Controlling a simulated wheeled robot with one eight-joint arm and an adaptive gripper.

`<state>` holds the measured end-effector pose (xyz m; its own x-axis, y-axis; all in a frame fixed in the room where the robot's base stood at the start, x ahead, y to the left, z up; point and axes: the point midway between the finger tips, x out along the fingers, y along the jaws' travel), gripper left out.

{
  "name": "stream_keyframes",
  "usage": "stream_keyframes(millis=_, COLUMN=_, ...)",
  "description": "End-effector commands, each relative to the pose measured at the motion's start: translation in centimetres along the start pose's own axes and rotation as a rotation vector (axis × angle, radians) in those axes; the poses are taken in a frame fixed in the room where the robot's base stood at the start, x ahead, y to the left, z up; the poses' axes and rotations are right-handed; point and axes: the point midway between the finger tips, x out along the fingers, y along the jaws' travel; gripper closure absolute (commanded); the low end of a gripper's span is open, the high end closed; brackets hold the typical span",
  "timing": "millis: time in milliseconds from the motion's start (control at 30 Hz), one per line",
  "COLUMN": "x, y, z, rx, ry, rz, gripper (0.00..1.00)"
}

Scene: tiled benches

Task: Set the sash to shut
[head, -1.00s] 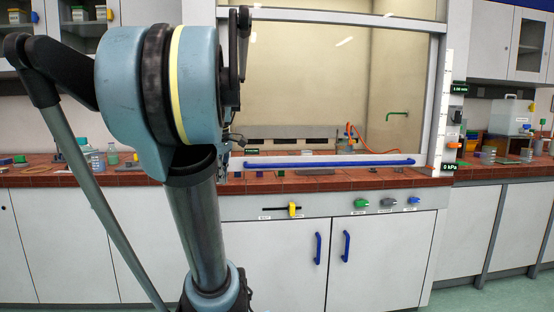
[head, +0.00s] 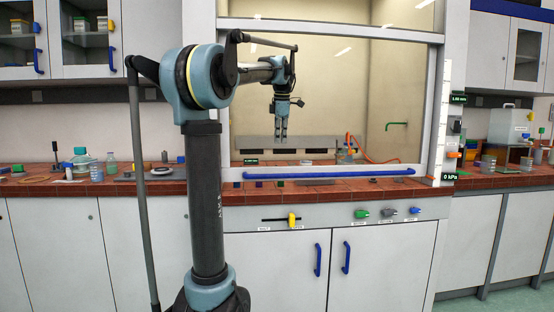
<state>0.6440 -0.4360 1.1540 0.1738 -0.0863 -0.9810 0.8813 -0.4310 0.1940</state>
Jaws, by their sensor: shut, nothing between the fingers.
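The fume hood's sash is a large clear pane in a pale frame, with a long blue handle bar (head: 330,174) along its bottom rail. The bar sits low, just above the red tiled bench top. A narrow band lies between the rail and the tiles, but I cannot tell whether there is a gap. My gripper (head: 280,141) points down in front of the pane, left of its middle. It is shut and empty, above the blue bar and apart from it.
Small dark and green blocks lie on the tiled bench edge (head: 420,183) below the bar. A yellow slider (head: 292,220) and several coloured knobs are on the panel underneath. Bottles (head: 82,158) stand at the left. An orange hose (head: 355,145) shows behind the pane.

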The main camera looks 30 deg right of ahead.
Motion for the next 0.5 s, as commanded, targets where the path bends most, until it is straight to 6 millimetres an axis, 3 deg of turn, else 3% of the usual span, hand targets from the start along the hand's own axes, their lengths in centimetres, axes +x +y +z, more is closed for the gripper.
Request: stream_keyframes(millis=500, x=8.3, y=0.0, z=-0.2, rx=-0.001, ry=0.0, rz=0.0, gripper=1.0)
